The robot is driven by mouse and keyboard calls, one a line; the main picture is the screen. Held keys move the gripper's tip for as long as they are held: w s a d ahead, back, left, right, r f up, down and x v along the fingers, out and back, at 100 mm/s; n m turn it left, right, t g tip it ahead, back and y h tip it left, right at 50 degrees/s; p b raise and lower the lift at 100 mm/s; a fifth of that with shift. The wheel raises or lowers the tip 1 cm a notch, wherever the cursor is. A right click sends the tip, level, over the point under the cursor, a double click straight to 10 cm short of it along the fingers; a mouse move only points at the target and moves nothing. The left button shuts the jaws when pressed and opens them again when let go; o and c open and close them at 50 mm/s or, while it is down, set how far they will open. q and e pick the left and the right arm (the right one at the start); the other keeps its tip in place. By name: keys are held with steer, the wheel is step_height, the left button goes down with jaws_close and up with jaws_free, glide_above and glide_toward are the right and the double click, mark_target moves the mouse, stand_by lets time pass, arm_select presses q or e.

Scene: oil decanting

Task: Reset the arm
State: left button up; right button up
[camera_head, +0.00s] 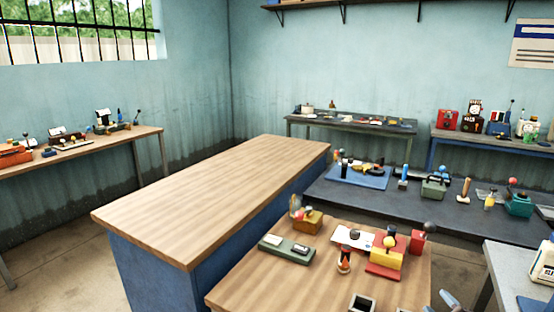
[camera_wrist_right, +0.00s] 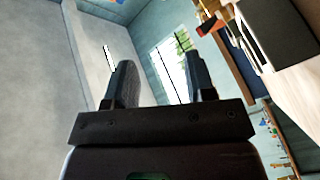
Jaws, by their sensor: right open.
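My right gripper (camera_wrist_right: 160,78) is open in the right wrist view, with its two dark fingers apart and nothing between them. In the head view only what look like its grey-blue finger tips (camera_head: 450,299) show at the bottom edge, right of the near wooden table. A cream container with dark markings (camera_head: 543,264), possibly an oil jug, stands on the grey table at the right edge and is cut off by the frame. My left gripper is not in view.
The near wooden table (camera_head: 232,287) holds a green block (camera_head: 287,248), a yellow and red device (camera_head: 385,257) and small items. The long wooden-topped blue counter (camera_head: 215,200) is bare. A dark table (camera_head: 360,204) behind carries several tools. A white-and-black object (camera_wrist_right: 262,28) shows upper right in the wrist view.

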steer(key=s+a+f+m+g, duration=0.1)
steer(key=s+f+m+g, duration=0.4)
steer(key=s, duration=0.7)
steer(key=s+a+f+m+g, duration=0.1)
steer(key=s+f+g, duration=0.1)
steer(key=s+f, duration=0.7)
steer(key=a+m, duration=0.5)
steer(key=a, duration=0.7)
steer(key=shift+s+r+t+h, duration=0.25)
steer(key=shift+s+t+h, duration=0.15)
